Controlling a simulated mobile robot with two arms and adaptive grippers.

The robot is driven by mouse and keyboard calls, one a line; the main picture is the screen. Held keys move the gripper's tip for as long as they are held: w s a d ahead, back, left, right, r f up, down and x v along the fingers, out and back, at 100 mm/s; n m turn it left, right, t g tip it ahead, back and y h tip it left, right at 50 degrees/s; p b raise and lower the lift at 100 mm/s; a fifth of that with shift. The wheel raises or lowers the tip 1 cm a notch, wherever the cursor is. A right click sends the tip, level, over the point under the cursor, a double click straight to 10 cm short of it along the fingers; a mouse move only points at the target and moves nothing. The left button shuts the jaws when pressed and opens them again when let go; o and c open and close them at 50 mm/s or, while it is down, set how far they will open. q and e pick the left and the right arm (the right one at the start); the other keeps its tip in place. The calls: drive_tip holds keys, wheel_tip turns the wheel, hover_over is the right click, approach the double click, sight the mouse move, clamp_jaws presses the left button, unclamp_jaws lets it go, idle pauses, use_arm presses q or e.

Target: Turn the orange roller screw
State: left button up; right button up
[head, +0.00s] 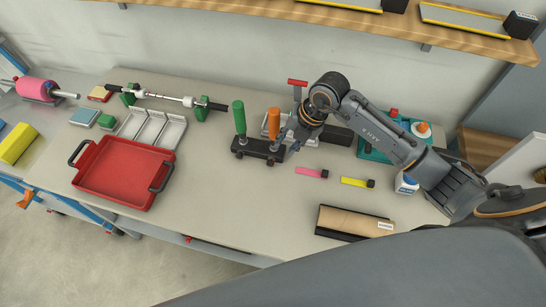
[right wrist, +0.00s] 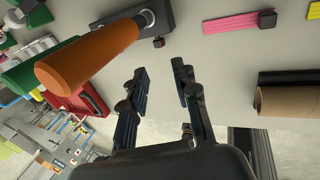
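The orange roller (head: 274,122) stands upright beside a green roller (head: 239,117) on a black base (head: 252,147) on the bench. In the right wrist view the orange roller (right wrist: 88,55) is large at the upper left, with the green roller (right wrist: 42,66) partly behind it. A small dark screw knob (right wrist: 158,42) shows at the base's edge. My right gripper (head: 288,141) is close to the right of the orange roller. In its wrist view my right gripper (right wrist: 159,68) is open and empty, its fingers apart from the roller. My left gripper is not in view.
A red tray (head: 122,174) lies left of the base. Pink (head: 312,172) and yellow (head: 357,182) strips lie to the right, with a brown roll in a black holder (head: 353,222) in front. A teal case (head: 377,148) is behind my right arm. The bench front is mostly clear.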

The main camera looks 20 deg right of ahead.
sight(271, 162)
drive_tip(key=p+x, duration=0.1)
drive_tip(key=x, duration=1)
drive_tip(key=shift+w+f+p, duration=0.1)
drive_tip(key=shift+p, duration=0.2)
clamp_jaws()
